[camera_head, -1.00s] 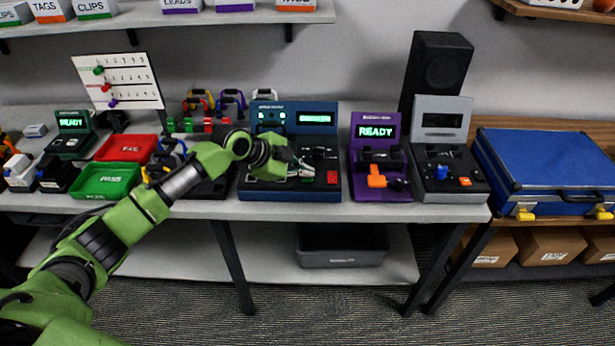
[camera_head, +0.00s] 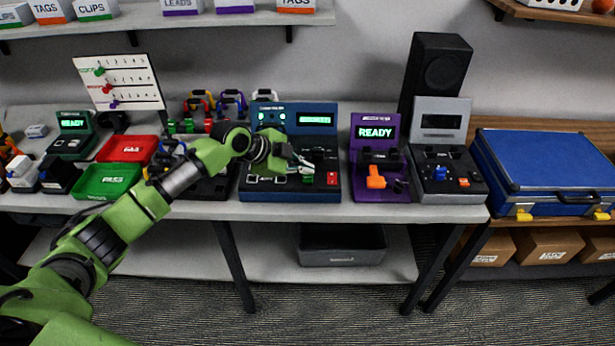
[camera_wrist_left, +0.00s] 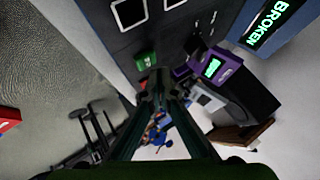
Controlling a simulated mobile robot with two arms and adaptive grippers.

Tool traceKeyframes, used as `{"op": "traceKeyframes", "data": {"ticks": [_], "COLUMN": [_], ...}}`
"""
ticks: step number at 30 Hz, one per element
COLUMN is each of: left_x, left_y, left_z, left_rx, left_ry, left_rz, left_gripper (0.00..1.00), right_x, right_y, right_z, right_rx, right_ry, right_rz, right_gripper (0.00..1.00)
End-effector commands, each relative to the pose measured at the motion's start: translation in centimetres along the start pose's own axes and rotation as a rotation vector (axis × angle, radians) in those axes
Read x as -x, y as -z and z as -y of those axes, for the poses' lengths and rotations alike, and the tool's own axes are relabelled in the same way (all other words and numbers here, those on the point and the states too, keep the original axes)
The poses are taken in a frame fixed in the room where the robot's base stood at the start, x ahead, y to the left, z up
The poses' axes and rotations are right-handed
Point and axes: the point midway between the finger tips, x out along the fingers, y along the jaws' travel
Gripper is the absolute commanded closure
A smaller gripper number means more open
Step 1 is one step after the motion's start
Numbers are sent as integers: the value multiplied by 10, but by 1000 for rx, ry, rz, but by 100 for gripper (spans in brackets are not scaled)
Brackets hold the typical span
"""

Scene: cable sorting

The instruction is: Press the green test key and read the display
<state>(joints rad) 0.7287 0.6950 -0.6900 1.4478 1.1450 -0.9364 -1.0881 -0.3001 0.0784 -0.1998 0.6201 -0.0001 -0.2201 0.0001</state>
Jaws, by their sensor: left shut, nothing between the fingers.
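The blue tester (camera_head: 262,195) stands mid-table. Its green test key (camera_head: 307,180) is on the front right of its dark panel, left of a red key (camera_head: 332,178). The green key also shows in the left wrist view (camera_wrist_left: 146,61). The tester's display (camera_head: 316,119) is lit; in the left wrist view the display (camera_wrist_left: 268,22) reads BROKEN in green letters. My left gripper (camera_head: 307,164) is shut and empty above the panel, just behind the green key in the picture. In the left wrist view its fingertips (camera_wrist_left: 158,82) appear close to the key. My right gripper is not in view.
A purple unit (camera_head: 362,192) showing READY and a grey unit (camera_head: 450,192) stand to the right. A green tray (camera_head: 105,181) and a red tray (camera_head: 127,149) lie to the left. A blue case (camera_head: 545,160) is far right. A grey bin (camera_head: 342,256) sits below the table.

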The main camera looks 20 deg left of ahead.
Motion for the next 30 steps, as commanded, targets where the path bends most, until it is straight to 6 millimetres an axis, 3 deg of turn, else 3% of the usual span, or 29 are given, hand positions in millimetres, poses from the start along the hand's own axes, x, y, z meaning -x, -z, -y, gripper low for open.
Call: {"op": "traceKeyframes", "data": {"ticks": [15,30], "left_x": [34,34], "left_y": [25,25], "left_z": [25,25], "left_rx": [-1,0], "left_ry": [1,1], "left_rz": [-1,0], "left_gripper": [100,100], "right_x": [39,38], "right_y": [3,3], "right_z": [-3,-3], "right_rx": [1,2], "right_ry": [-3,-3], "right_rz": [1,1], "right_gripper": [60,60]}}
